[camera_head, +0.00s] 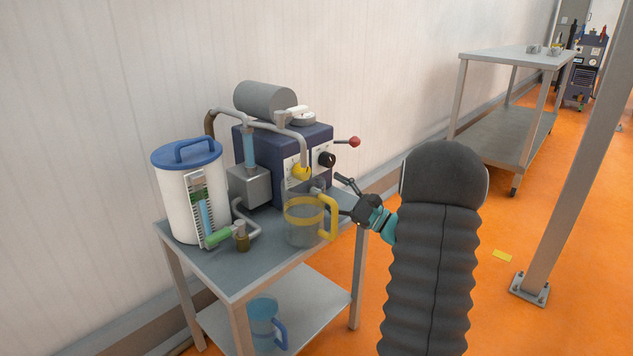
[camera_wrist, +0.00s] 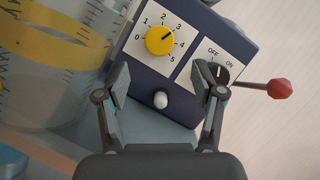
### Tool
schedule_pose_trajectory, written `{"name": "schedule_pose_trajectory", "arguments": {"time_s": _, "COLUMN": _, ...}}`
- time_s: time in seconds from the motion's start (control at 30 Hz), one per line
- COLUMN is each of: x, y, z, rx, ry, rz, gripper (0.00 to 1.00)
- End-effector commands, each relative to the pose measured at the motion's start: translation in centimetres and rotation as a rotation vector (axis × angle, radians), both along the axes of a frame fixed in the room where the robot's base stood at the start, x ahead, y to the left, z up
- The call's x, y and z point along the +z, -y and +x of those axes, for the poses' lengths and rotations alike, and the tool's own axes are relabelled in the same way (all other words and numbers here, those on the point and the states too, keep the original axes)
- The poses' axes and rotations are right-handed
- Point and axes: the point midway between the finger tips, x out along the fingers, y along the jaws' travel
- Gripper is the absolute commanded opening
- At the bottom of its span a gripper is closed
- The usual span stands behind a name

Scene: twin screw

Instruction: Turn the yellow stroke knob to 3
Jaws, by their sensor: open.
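The yellow stroke knob (camera_wrist: 159,40) sits on a white dial plate (camera_wrist: 140,47) marked 0 to 5. Its dark pointer line slants up and right, close to the 3. In the head view the yellow knob (camera_head: 301,172) shows on the front of the dark blue pump box (camera_head: 285,137). My gripper (camera_wrist: 161,80) is open and empty, with its fingers apart below the knob in the wrist view and not touching it. In the head view my gripper (camera_head: 350,188) is right of and below the knob.
A black OFF/ON switch (camera_wrist: 216,72) and a red-tipped lever (camera_wrist: 279,88) are beside the dial. A clear jug with a yellow band (camera_head: 304,207) stands in front of the pump. A white tank with a blue lid (camera_head: 187,160) is on the left of the cart.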

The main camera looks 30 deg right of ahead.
Motion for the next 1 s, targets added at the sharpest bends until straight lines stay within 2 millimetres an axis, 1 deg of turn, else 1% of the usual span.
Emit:
{"name": "schedule_pose_trajectory", "arguments": {"time_s": 0.03, "x": -0.3, "y": 0.6, "z": -0.8, "rx": -0.002, "ry": -0.001, "rz": 0.001, "gripper": 0.68}}
{"name": "schedule_pose_trajectory", "arguments": {"time_s": 0.1, "x": -0.6, "y": 1.1, "z": -1.5, "rx": -0.002, "ry": -0.001, "rz": 0.002, "gripper": 0.68}}
{"name": "schedule_pose_trajectory", "arguments": {"time_s": 0.3, "x": -1.2, "y": 1.9, "z": -2.9, "rx": -0.001, "ry": 0.0, "rz": 0.001, "gripper": 0.68}}
{"name": "schedule_pose_trajectory", "arguments": {"time_s": 0.43, "x": -1.3, "y": 2.0, "z": -3.2, "rx": 0.0, "ry": 0.0, "rz": 0.0, "gripper": 0.68}}
{"name": "schedule_pose_trajectory", "arguments": {"time_s": 1.0, "x": -1.2, "y": 2.0, "z": -3.1, "rx": 0.001, "ry": 0.001, "rz": 0.0, "gripper": 0.68}}
